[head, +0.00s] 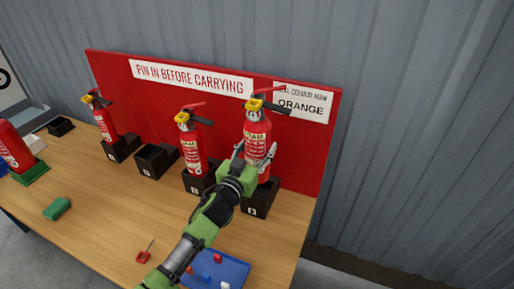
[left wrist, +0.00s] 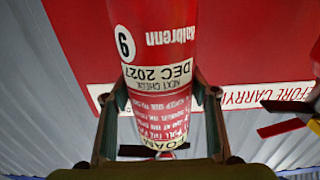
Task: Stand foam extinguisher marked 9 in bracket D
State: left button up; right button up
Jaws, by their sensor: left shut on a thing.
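The red foam extinguisher marked 9 (head: 257,132) is upright at the right end of the bench, with a yellow collar and a black and red lever on top. In the left wrist view the same extinguisher (left wrist: 160,60) appears upside down, with its 9, DEC 2027 and FOAM labels. My left gripper (head: 256,158) is shut on its body, one finger on each side. Its base is at the rightmost black bracket (head: 258,206); the gripper partly hides whether it is fully seated. The small letter on that bracket is not readable. My right gripper is not in view.
Other extinguishers stand in brackets to the left (head: 192,150) (head: 104,124); one bracket (head: 152,162) between them is empty. A red board (head: 230,125) rises behind. A blue tray (head: 235,265), red pin piece (head: 143,257) and green block (head: 57,209) lie in front.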

pick_arm(q)
jog(key=shift+d+f+b, duration=0.1)
jog(key=shift+f+b, duration=1.55)
jog(key=shift+b, duration=0.25)
jog(key=shift+s+r+p, duration=0.1)
jog(key=shift+r+p, duration=0.15)
jog(key=shift+p, duration=0.15)
jog(key=shift+f+b, duration=0.5)
jog(key=shift+f, duration=0.15)
dwell(0.4)
jog(key=shift+f+b, duration=1.7)
jog(key=shift+f, duration=0.4)
dwell(1.0)
dwell(0.5)
jog(key=o, duration=1.8)
jog(key=shift+c, duration=0.2)
jog(key=shift+s+f, duration=0.1)
jog(key=shift+s, duration=0.1)
jog(key=shift+f, duration=0.1)
